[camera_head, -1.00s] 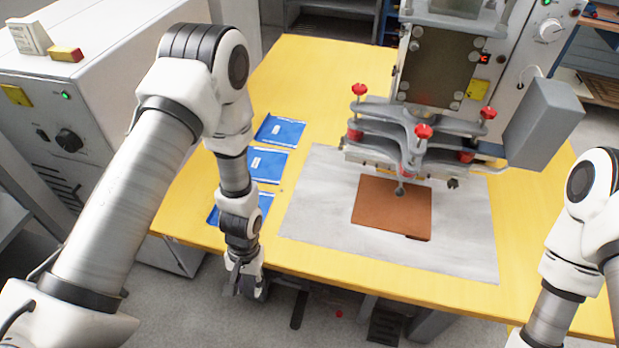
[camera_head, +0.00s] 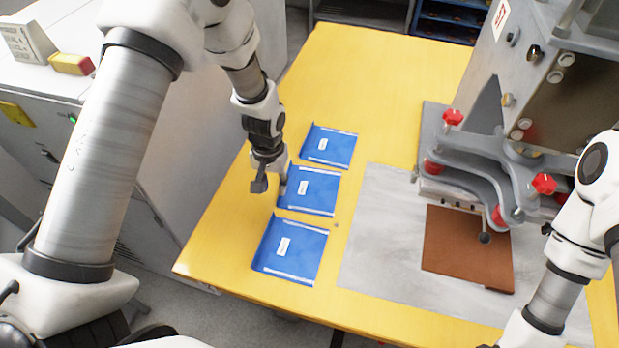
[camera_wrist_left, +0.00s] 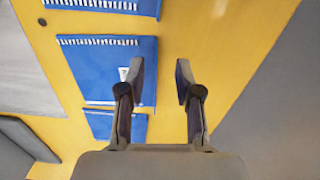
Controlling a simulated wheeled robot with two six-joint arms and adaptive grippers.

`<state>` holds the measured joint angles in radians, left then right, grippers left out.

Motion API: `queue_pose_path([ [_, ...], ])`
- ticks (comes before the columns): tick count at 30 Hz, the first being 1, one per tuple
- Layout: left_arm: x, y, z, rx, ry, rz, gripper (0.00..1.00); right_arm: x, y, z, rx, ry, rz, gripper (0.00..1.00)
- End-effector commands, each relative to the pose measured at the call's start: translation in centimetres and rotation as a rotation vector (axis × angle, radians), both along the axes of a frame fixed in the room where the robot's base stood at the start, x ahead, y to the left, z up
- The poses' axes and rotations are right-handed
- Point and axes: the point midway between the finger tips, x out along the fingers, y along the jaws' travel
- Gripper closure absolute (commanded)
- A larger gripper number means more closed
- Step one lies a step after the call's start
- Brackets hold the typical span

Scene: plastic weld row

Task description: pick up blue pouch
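Three blue pouches with white labels lie flat in a row on the yellow table: a near one (camera_head: 290,250), a middle one (camera_head: 312,191) and a far one (camera_head: 329,147). My left gripper (camera_head: 271,187) is open and empty at the left edge of the middle pouch. In the left wrist view, my left gripper (camera_wrist_left: 161,75) has one finger over the edge of the middle pouch (camera_wrist_left: 95,72) and the other over bare table. Whether the fingertips touch anything is unclear. My right gripper is out of view.
A welding press (camera_head: 490,175) with red knobs stands at the right, above a grey sheet (camera_head: 375,235) carrying a brown pad (camera_head: 465,250). A grey cabinet (camera_head: 170,130) stands left of the table (camera_head: 365,70). The table beyond the pouches is clear.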

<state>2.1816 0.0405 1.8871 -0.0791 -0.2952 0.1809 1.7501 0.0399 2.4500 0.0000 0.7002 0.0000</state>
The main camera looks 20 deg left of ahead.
Motion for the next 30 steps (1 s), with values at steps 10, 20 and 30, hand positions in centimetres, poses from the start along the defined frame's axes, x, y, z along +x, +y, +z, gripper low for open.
queue_pose_path([
  [10, -0.4, -0.4, -5.4, 0.001, 0.002, -0.001, 0.66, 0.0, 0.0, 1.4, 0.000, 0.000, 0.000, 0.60],
  [20, -0.3, -0.4, -6.0, 0.000, 0.000, 0.000, 0.94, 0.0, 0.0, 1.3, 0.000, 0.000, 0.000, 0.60],
  [30, -0.3, -0.3, -6.0, 0.000, 0.000, 0.000, 1.00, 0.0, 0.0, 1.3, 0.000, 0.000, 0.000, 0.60],
])
